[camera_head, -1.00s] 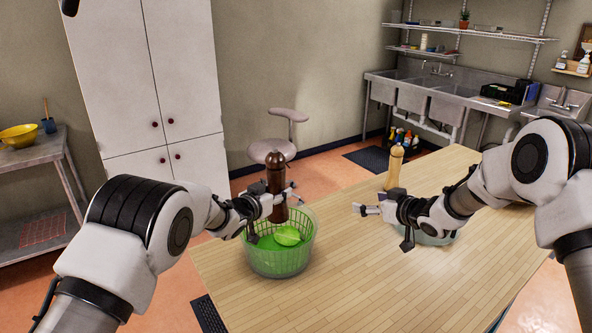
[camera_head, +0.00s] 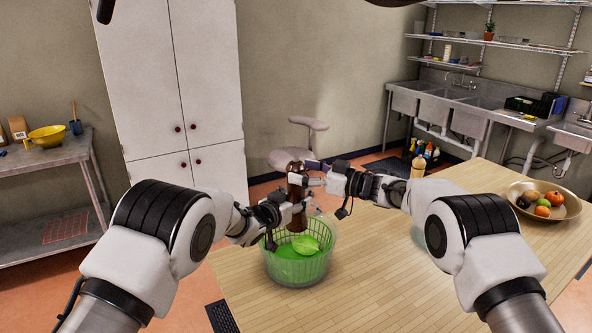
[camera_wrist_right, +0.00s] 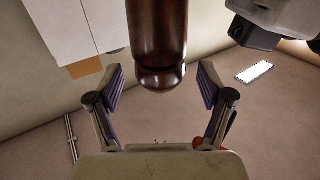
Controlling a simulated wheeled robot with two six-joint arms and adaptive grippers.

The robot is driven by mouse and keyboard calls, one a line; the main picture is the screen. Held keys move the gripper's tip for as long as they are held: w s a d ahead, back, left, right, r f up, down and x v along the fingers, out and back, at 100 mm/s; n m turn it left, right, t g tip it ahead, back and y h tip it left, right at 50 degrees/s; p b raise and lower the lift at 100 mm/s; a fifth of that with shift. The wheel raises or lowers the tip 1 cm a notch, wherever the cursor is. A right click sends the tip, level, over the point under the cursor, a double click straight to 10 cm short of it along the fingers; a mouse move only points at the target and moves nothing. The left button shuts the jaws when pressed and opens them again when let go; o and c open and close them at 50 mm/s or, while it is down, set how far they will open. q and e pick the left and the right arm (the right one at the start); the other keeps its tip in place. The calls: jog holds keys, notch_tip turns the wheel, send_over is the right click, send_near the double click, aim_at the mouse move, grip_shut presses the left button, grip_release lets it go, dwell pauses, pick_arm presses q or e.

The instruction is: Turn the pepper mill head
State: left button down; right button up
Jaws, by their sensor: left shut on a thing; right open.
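The dark brown pepper mill (camera_head: 299,218) is upright at the rear of the green basket, its lower end just above or behind the leaf inside; I cannot tell which. My left gripper (camera_head: 297,204) is shut on the mill's body. My right gripper (camera_head: 301,178) is open at the mill's head, coming in from the right. In the right wrist view, the mill's rounded end (camera_wrist_right: 160,78) lies between the two spread fingers (camera_wrist_right: 161,88), with a gap on each side.
The green basket (camera_head: 285,270) holds a bright green leaf (camera_head: 305,244) on the wooden table (camera_head: 385,275). A pale wooden mill (camera_head: 418,168) stands behind my right arm. A fruit bowl (camera_head: 567,212) sits at the right. The table's front middle is clear.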

jog(key=shift+x, duration=1.1)
jog(key=shift+w, duration=0.1)
jog(key=shift+d, duration=0.1)
jog(key=c, duration=1.2)
